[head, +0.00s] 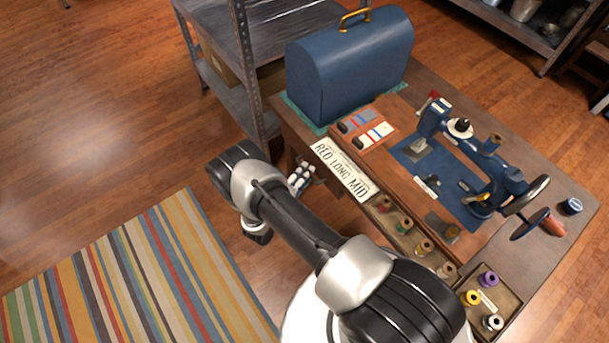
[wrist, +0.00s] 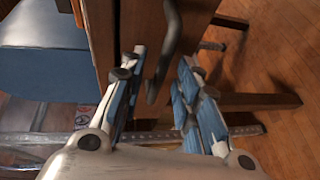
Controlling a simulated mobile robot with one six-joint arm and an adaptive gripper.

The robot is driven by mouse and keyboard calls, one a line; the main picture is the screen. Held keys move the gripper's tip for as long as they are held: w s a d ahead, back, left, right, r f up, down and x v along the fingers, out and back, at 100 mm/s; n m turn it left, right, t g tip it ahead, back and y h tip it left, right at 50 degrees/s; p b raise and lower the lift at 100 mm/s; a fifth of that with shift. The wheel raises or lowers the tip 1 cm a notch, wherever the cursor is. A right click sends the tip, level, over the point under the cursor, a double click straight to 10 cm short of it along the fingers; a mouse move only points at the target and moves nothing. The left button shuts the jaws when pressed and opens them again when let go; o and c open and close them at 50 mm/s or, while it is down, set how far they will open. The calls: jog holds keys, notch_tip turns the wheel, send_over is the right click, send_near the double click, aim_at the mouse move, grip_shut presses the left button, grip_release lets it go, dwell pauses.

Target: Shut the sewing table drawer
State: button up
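The sewing table (head: 570,225) stands at the right, with a blue sewing machine (head: 480,175) on its top. My gripper (head: 301,179) is low beside the table's front, below the paper sign; my arm hides part of that front. In the wrist view my gripper (wrist: 161,66) is open, its two blue-and-white fingers apart. A dark curved handle (wrist: 170,40) stands between the fingertips, in front of the brown wooden drawer front (wrist: 140,35). The fingers are not closed on the handle. I cannot tell how far the drawer stands out.
A blue domed case (head: 350,65) and a sign (head: 343,170) lie on the tabletop. Spools sit in a tray (head: 505,300) at the near right corner. A striped rug (head: 140,275) and open floor lie to the left.

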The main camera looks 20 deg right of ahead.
jog(key=shift+w+d, duration=0.15)
jog(key=shift+d, duration=0.05)
grip_shut()
dwell(0.3)
dwell(0.4)
